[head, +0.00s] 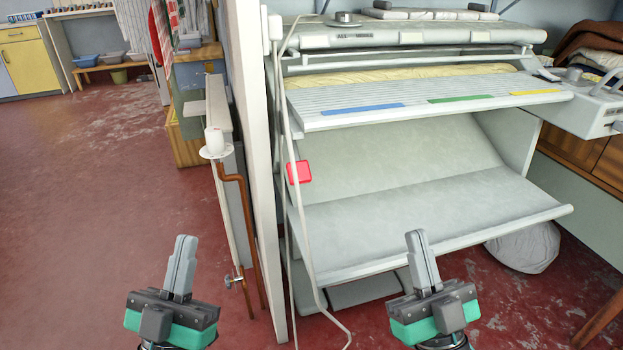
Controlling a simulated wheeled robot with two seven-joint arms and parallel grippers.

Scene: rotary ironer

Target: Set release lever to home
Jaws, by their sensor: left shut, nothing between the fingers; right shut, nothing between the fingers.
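The rotary ironer (400,38) stands ahead, with a slatted feed board (430,88) and a pale lower tray. A red block (299,172) shows at its left side by a white cord; I cannot tell whether it is the release lever. A grey handle (597,80) sits on the unit at the ironer's right end; I cannot tell whether this is the lever either. My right gripper (416,240) is shut and empty, in front of the lower tray. Neither touches the ironer.
A white partition edge (256,180) and copper pipe (245,210) stand left of the ironer. A white cord (310,265) hangs to the floor. A pale sack (527,248) lies under the right side. The red floor (90,200) at left is clear.

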